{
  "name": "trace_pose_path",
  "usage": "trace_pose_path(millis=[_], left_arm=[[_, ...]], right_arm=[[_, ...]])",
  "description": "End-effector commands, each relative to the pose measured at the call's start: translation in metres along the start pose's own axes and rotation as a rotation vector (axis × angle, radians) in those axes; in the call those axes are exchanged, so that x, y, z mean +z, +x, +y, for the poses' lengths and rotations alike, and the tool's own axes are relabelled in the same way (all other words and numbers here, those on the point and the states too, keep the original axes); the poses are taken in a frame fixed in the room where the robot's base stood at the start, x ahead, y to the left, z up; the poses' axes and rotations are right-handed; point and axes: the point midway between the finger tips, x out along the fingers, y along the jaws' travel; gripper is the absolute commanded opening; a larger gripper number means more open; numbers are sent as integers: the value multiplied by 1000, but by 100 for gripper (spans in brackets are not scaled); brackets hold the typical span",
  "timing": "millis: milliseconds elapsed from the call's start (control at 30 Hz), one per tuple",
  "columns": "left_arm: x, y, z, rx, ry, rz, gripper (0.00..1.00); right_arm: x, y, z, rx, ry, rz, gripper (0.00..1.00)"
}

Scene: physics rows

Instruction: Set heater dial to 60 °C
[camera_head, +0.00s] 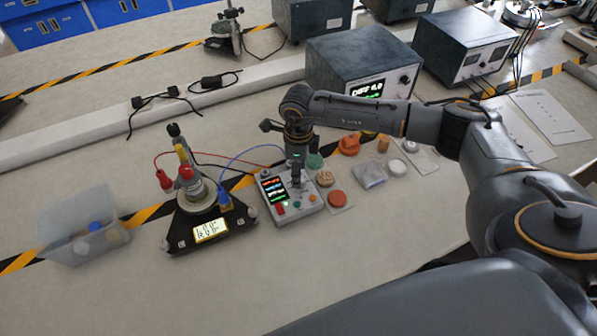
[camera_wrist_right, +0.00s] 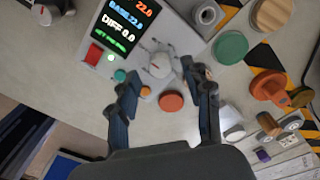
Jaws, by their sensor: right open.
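The heater control box (camera_head: 308,207) is a light grey panel with a dark display, a red button and small coloured knobs. It also shows in the right wrist view (camera_wrist_right: 180,22). Its display (camera_wrist_right: 124,22) reads 22.0, BASE 22.0 and DIFF 0.0; the green bottom line is too small to read surely. The pale dial (camera_wrist_right: 160,66) sits on the panel right of the display. My right gripper (camera_head: 297,184) points down over the box, fingers apart. In the wrist view its fingertips (camera_wrist_right: 162,72) stand either side of the dial; contact cannot be told. The head view hides the dial.
A scale-like device (camera_head: 178,240) with a lit display and cables stands left of the box. A clear bin (camera_head: 62,222) is farther left. Several coloured discs, including an orange one (camera_head: 337,199), lie to the right. A large instrument (camera_head: 325,62) stands behind.

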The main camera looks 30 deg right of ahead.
Motion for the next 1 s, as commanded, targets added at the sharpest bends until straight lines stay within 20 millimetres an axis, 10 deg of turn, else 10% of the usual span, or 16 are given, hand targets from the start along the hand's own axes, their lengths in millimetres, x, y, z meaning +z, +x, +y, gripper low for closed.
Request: trace_pose_path(millis=[533,800,1000], left_arm=[[-14,-6,-2,-2,0,21,40],[-10,-6,-1,-1,0,15,40],[-10,-5,-1,-1,0,15,40]], right_arm=[[0,26,0,0,0,0,49],[0,26,0,0,0,0,0],[0,26,0,0,7,0,0]])
